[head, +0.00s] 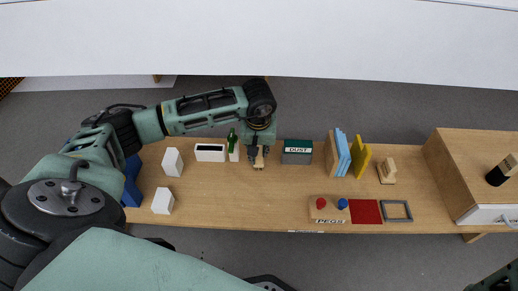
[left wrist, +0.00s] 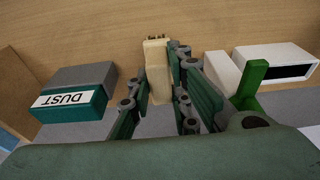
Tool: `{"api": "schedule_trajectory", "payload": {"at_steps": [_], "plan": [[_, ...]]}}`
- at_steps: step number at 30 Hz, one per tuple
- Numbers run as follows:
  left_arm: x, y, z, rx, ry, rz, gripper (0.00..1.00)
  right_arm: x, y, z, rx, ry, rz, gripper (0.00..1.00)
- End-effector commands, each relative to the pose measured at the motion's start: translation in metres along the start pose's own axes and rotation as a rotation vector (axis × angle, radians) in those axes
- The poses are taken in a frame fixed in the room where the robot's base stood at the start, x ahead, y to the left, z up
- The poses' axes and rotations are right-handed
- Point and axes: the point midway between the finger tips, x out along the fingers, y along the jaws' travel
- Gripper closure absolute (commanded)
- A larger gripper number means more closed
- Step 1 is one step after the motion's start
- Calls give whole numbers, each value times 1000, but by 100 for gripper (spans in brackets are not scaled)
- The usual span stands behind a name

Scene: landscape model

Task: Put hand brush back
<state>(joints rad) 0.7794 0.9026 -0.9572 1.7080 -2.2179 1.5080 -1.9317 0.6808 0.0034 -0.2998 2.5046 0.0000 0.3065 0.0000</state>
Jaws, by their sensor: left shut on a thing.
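My left gripper (head: 258,156) points down over the wooden table, between the DUST box and the white box. In the left wrist view its fingers (left wrist: 160,95) are closed around a pale tan piece (left wrist: 157,62), which looks like the hand brush. Small dark marks show at its far end. In the head view the tan piece (head: 259,165) shows just below the fingers, mostly hidden by the gripper. I cannot tell whether it touches the table. A dark green part at the lower right corner of the head view may be my right gripper (head: 492,277); its fingers are unclear.
The grey-green DUST box (head: 297,152) stands right of the gripper. Blue and yellow upright pieces (head: 343,153) stand farther right. The table's middle front is clear.

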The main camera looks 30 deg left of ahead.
Motion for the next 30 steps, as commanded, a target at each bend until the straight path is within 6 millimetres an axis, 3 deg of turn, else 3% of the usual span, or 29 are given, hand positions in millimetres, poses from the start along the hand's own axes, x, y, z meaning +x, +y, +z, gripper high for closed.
{"api": "schedule_trajectory", "payload": {"at_steps": [28,29,30], "plan": [[5,0,1,0,0,0,100,-3,0,3,1,-5,1,60],[4,0,1,0,0,0,80,-3,0,3,1,-5,1,60],[4,0,1,0,0,0,77,-2,0,2,1,-4,1,60]]}}
